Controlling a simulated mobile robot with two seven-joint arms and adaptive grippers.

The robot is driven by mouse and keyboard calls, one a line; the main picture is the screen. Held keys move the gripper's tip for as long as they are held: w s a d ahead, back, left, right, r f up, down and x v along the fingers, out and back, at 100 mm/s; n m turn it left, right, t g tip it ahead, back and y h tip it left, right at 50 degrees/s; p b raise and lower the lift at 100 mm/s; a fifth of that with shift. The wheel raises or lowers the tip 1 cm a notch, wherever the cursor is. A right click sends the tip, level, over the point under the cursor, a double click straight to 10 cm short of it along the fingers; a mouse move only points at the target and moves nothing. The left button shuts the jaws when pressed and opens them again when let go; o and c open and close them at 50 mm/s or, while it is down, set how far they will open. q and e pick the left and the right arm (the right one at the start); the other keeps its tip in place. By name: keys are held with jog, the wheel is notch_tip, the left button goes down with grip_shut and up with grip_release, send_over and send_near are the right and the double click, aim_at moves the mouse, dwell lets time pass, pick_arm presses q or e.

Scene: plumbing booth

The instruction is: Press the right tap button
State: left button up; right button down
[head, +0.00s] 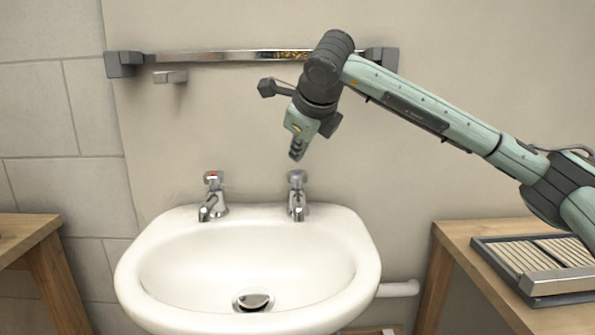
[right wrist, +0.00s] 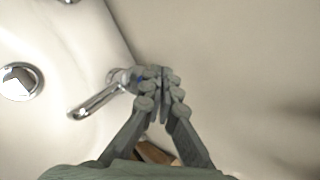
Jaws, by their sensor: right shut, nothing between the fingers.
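The right tap (head: 297,196) is chrome with a round button on top and stands on the back rim of the white basin (head: 150,275). The left tap (head: 212,196) has a red mark on its top. My right gripper (head: 295,157) points down, shut and empty, a little above the right tap's button, with a small gap in the head view. In the right wrist view the closed fingertips (right wrist: 163,75) partly cover the right tap's top, and its spout (right wrist: 97,100) shows to their left. My left gripper is out of view.
A metal rail (head: 230,56) runs along the wall behind my right arm. A wooden table (head: 455,235) with a slatted tray (head: 535,288) is at the right; another wooden table (head: 25,228) is at the left. The basin is empty, with a drain plug (head: 253,300).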

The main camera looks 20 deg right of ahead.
aim_at(298, 174)
notch_tip(298, 174, up, 4)
jog(key=shift+r+p, duration=0.1)
jog(key=shift+p, duration=0.85)
